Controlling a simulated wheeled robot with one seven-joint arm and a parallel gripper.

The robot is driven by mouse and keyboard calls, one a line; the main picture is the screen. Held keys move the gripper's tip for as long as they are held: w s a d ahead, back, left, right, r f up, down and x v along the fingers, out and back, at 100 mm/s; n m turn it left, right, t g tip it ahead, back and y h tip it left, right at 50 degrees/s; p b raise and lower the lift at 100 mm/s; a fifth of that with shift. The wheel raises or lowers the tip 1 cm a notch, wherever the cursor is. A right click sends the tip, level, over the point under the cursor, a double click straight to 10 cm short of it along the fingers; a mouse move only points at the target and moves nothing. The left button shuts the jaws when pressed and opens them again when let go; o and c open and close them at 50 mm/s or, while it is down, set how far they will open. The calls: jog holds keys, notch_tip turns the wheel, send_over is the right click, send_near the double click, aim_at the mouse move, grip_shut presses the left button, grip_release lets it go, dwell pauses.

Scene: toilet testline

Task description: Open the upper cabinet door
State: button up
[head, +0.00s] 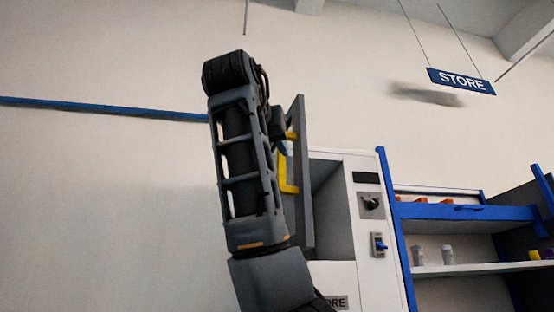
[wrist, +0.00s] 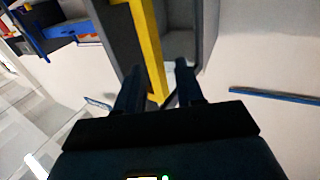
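The upper cabinet door (head: 305,180) stands swung out in the head view, with the grey cabinet interior (head: 330,212) showing to its right. Its yellow handle (head: 289,175) faces left, partly hidden by my arm. In the wrist view the handle (wrist: 151,50) runs down between the two fingers of my gripper (wrist: 160,82). The fingers are apart, with a gap on each side of the handle, so the gripper looks open around it. In the head view my gripper is mostly hidden behind my arm.
The white cabinet front carries a black knob (head: 372,202) and a blue switch (head: 379,245). Blue-edged shelves (head: 450,211) with small items stand to the right. A STORE sign (head: 461,81) hangs overhead. The wall to the left is bare apart from a blue strip (head: 100,108).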

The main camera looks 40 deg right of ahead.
jog(key=shift+v, duration=1.6)
